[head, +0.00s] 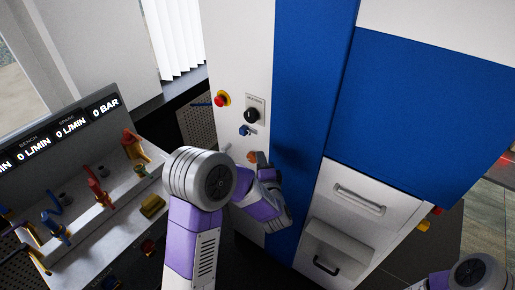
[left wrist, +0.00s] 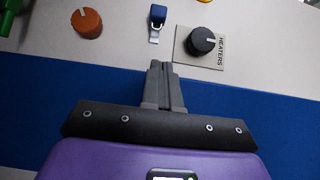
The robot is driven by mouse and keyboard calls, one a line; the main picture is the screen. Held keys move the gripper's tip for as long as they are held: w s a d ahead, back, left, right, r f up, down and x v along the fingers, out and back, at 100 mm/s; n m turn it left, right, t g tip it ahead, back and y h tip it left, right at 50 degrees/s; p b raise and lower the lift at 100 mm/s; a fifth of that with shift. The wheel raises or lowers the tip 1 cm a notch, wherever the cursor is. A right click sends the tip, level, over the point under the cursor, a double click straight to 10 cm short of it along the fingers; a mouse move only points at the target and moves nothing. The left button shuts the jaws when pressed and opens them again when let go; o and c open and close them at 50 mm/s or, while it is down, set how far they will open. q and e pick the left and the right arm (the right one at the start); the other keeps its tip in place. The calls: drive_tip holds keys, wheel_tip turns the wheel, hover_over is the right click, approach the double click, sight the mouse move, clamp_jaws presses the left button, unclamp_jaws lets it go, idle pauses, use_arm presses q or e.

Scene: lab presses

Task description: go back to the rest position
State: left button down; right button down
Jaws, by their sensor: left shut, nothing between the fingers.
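My left arm reaches up in front of the press cabinet in the head view, its wrist bent beside the blue stripe (head: 303,100). My left gripper (left wrist: 164,68) is shut and empty in the left wrist view, its fingertips in front of the press panel. The fingers lie below the blue switch (left wrist: 157,15) in that picture and look apart from it. The orange knob (left wrist: 87,22) is to their left and the black HEATERS knob (left wrist: 203,41) to their right. Part of my right arm shows at the lower right of the head view; its gripper is out of frame.
The press panel also carries a red button (head: 221,100). A gas bench (head: 100,225) with several valve handles and displays reading zero stands at the left. White drawers (head: 357,198) are right of my left wrist. A red button (head: 148,247) is on the bench front.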

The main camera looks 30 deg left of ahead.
use_arm(q)
drive_tip(key=shift+v, duration=0.75)
drive_tip(key=s+d+f+n+g+h, duration=0.3)
drive_tip(key=d+f+h, duration=0.15)
drive_tip(key=f, duration=0.65)
drive_tip(key=s+d+f+n+g+h, duration=0.25)
drive_tip(key=f+h, duration=0.25)
drive_tip(key=f, duration=0.6)
drive_tip(key=s+d+f+n+g+h, duration=0.1)
drive_tip(key=s+d+f+n+g, duration=0.1)
drive_tip(key=s, duration=0.4)
drive_tip(key=s+d+f+n+g+h, duration=0.2)
drive_tip(key=s+d+f+n+g, duration=0.1)
drive_tip(key=s+f, duration=0.2)
drive_tip(key=s+d+f+n+g+h, duration=0.2)
drive_tip(key=s+d+f+n+g, duration=0.1)
drive_tip(key=s, duration=0.5)
drive_tip(key=shift+s+d+f+g, duration=0.15)
drive_tip(key=shift+s+f+g, duration=0.15)
drive_tip(key=shift+f, duration=0.3)
drive_tip(key=shift+w, duration=0.1)
